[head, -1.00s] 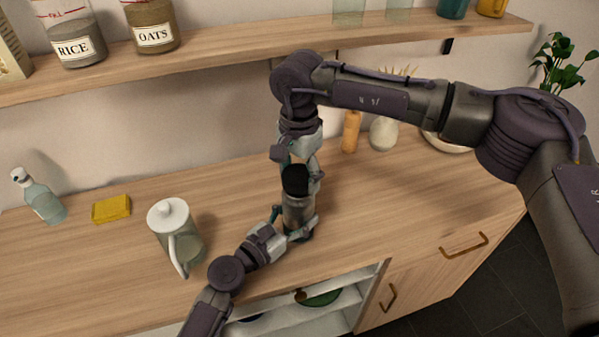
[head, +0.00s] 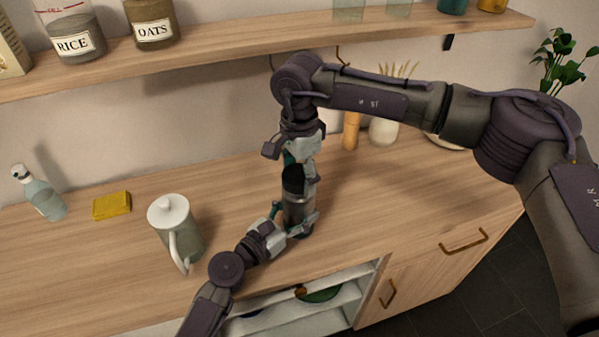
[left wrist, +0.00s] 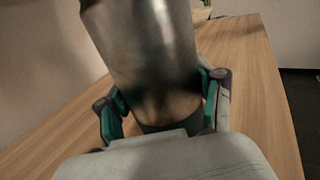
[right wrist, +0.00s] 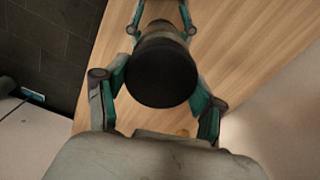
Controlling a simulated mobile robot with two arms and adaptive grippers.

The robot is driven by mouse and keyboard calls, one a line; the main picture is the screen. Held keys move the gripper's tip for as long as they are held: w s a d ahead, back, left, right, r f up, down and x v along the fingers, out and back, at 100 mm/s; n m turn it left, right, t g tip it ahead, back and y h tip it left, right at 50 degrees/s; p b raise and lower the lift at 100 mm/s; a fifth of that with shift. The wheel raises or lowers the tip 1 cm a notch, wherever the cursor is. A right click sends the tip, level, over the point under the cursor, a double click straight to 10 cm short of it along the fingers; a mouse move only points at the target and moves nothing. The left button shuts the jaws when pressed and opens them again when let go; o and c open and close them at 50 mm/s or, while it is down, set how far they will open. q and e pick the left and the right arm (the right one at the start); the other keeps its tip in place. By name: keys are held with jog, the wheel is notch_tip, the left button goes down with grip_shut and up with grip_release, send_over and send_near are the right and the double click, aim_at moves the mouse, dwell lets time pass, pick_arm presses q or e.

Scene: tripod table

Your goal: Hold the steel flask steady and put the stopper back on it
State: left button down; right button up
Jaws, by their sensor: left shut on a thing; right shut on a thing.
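The steel flask (head: 298,215) stands upright on the wooden counter and fills the upper part of the left wrist view (left wrist: 148,45). My left gripper (head: 296,226) is shut around its lower body. The black stopper (head: 293,181) is at the top of the flask, in line with it. It shows as a round black top in the right wrist view (right wrist: 162,72). My right gripper (head: 301,174) comes from above and is shut on the stopper, one finger on each side. Whether the stopper is fully seated is hidden.
A lidded jug (head: 178,230) stands left of the flask, close to my left arm. A yellow sponge (head: 112,205) and a glass bottle (head: 43,196) are further left. An orange bottle (head: 351,131) and a pale vase (head: 383,131) stand behind right. The counter (head: 390,205) right of the flask is clear.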

jog(key=m, duration=0.7)
jog(key=shift+s, duration=0.1)
jog(key=m, duration=0.6)
jog(key=shift+s+m, duration=0.1)
jog(key=shift+m, duration=0.3)
jog(key=m, duration=0.6)
jog(key=shift+a+m, duration=0.1)
jog(key=shift+m, duration=0.3)
jog(key=m, duration=0.8)
jog(key=shift+a+m, duration=0.15)
jog(key=shift+m, duration=0.25)
jog(key=m, duration=0.4)
jog(key=shift+m, duration=0.3)
jog(key=m, duration=1)
jog(key=shift+w, duration=0.2)
